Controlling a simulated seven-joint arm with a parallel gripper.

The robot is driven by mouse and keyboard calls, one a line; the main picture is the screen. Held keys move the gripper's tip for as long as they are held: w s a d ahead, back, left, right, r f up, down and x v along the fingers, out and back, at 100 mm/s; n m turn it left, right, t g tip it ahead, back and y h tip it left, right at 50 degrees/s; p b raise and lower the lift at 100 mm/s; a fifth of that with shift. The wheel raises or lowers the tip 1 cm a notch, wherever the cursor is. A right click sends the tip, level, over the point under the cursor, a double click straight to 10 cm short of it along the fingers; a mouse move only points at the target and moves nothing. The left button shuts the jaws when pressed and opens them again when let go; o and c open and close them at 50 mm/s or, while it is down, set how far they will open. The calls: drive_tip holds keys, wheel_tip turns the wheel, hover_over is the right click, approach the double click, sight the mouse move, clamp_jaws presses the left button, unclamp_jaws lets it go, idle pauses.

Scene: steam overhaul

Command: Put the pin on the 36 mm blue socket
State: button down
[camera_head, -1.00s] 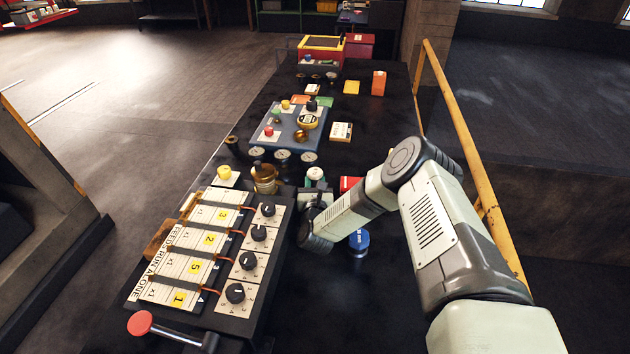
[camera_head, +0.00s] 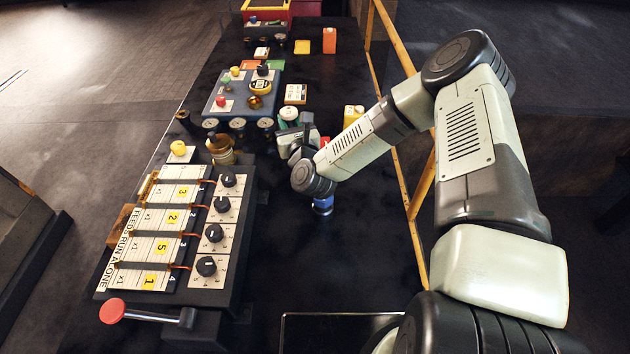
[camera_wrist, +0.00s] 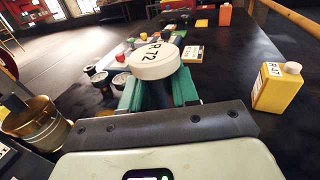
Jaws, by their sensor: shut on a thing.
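My gripper (camera_wrist: 160,92) is shut, its green fingers on either side of a piece with a round white cap marked R 72, which I take for the pin (camera_wrist: 157,60). The cap faces up and the lower part is hidden between the fingers. In the head view the pin (camera_head: 289,114) shows its white top just beyond my wrist, near the gauges. The blue socket (camera_head: 323,207) stands on the dark bench to the near right of my wrist. My arm hides its top, and its marking cannot be read now. The pin and the socket are apart.
A yellow bottle (camera_wrist: 277,87) stands right of my gripper. A brass cup (camera_wrist: 37,125) is at left. A panel with dials (camera_head: 211,232) fills the bench's left side. A yellow rail (camera_head: 403,180) runs along the right. Bench around the socket looks clear.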

drive_tip(key=s+d+r+n+g+y, duration=0.1)
drive_tip(key=s+d+r+y, duration=0.2)
drive_tip(key=s, duration=0.5)
drive_tip(key=s+d+r+n+g+y, duration=0.1)
drive_tip(key=s+d+r+n, duration=0.1)
drive_tip(key=s+d+r, duration=0.45)
hover_over(323, 205)
drive_tip(key=w, duration=0.3)
wheel_tip(323, 205, down, 8)
drive_tip(key=shift+s+f, duration=0.15)
drive_tip(key=shift+f, duration=0.9)
drive_tip(key=shift+s+f, duration=0.1)
drive_tip(key=shift+f, duration=0.95)
drive_tip(key=shift+f, duration=0.1)
drive_tip(key=c, duration=0.8)
unclamp_jaws()
drive_tip(key=shift+f, duration=0.1)
drive_tip(key=shift+c, duration=0.2)
